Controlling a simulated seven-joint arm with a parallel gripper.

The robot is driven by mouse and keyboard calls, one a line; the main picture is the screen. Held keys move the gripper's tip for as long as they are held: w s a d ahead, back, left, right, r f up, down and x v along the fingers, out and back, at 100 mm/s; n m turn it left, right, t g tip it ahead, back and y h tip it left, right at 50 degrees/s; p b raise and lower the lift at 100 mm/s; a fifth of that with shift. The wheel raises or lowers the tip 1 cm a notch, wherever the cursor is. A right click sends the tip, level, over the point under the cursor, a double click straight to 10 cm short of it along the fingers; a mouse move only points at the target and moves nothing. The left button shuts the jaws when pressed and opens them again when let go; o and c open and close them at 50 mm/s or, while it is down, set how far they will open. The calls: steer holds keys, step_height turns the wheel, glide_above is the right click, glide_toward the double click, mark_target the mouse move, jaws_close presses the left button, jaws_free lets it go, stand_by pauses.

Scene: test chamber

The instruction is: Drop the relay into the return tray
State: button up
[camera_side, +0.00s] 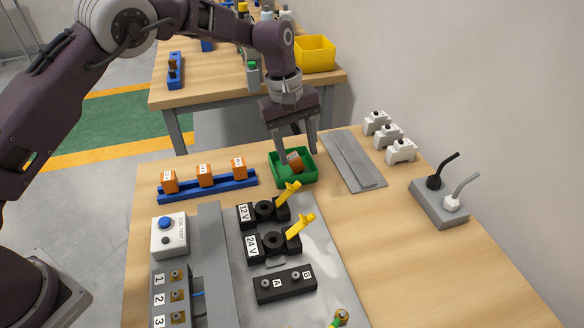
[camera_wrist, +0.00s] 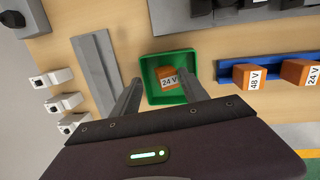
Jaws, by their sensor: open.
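The orange relay (camera_side: 294,160) with a white label sits inside the green return tray (camera_side: 308,180). In the wrist view the relay (camera_wrist: 167,78) reads 24 V and lies tilted on the floor of the tray (camera_wrist: 149,70). My gripper (camera_side: 298,157) is over the tray, with its fingers apart and the relay between them. In the wrist view the two fingers of my gripper (camera_wrist: 160,85) stand wide on either side of the relay, not touching it.
A blue rail (camera_side: 215,187) holds orange relays (camera_side: 205,176) left of the tray. A grey plate (camera_side: 352,160) and white switches (camera_side: 388,137) lie right. Nearer are a panel with yellow-handled switches (camera_side: 289,193), a button box (camera_side: 168,236) and a lever box (camera_side: 438,203).

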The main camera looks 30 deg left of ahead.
steer(key=r, duration=0.4)
steer(key=a+r, duration=0.1)
steer(key=r, duration=0.1)
steer(key=shift+s+r, duration=0.1)
steer(key=shift+r, duration=0.05)
steer(key=s+a+r+m+t, duration=0.2)
steer(key=s+a+r, duration=0.3)
steer(key=s+r, duration=0.35)
steer(key=s+a+r+m+t, duration=0.1)
steer(key=s+a+r+m, duration=0.25)
steer(key=s+r, duration=0.55)
steer(key=s+a+f+m+t+y, duration=0.1)
steer(key=s+a+f+m, duration=0.1)
steer(key=s, duration=0.7)
steer(key=s+a+f+m+t+y, duration=0.1)
steer(key=s+a+f+m, duration=0.1)
steer(key=s, duration=0.7)
step_height(320, 180, down, 2)
steer(key=shift+s+a+f, duration=0.1)
steer(key=shift+s+a, duration=0.2)
steer(key=shift+a, duration=0.15)
